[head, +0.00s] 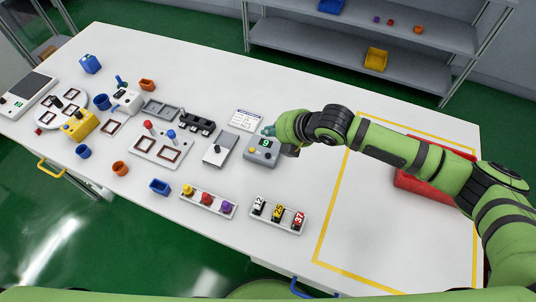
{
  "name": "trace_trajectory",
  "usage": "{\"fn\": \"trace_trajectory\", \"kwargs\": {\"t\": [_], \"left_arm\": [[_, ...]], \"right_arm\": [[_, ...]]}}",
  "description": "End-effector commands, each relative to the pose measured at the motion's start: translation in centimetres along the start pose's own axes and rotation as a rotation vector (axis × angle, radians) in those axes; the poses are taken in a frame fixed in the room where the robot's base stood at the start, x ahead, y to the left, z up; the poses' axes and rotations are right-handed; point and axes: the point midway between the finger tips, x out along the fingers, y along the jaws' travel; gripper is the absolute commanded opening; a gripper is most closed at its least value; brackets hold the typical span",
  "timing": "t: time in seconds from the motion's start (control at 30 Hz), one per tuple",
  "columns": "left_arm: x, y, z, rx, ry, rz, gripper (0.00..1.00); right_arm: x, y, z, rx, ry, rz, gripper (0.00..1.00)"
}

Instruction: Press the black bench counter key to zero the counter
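The bench counter (261,154) is a small grey box with a green-lit display, standing on the white table near the middle. Small coloured spots show on its top, but the black key cannot be made out clearly at this size. My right gripper (270,131) is at the far right side of the counter, with its tip close to the box's back edge. I cannot tell whether it touches the counter or whether its fingers are open or shut. My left gripper is not in view.
A grey device with a lever (219,149) stands just left of the counter, and a printed card (245,120) lies behind it. A rack of numbered tags (278,215) is in front. A red tray (425,185) sits at right, partly behind my arm. The yellow-taped area is otherwise mostly clear.

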Motion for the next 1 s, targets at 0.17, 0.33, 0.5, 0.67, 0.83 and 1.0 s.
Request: {"fn": "trace_trajectory", "kwargs": {"t": [0.17,0.33,0.5,0.67,0.83,1.0], "left_arm": [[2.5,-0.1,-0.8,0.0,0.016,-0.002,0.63],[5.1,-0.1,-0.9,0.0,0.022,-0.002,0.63],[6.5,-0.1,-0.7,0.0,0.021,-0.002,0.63],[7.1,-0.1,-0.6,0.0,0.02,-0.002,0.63],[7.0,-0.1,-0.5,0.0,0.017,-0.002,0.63],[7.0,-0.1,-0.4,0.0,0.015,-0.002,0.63]], "right_arm": [[1.8,-1.9,0.0,0.0,0.001,-0.001,0.0],[3.6,-3.7,-0.1,0.0,0.001,-0.001,0.0],[4.9,-5.1,-0.1,0.0,0.001,0.0,0.0],[5.6,-5.8,-0.1,-0.001,0.001,0.0,0.0],[5.6,-5.8,0.0,-0.001,0.0,0.0,0.0],[5.6,-5.8,0.0,0.0,0.0,0.0,0.0]]}}
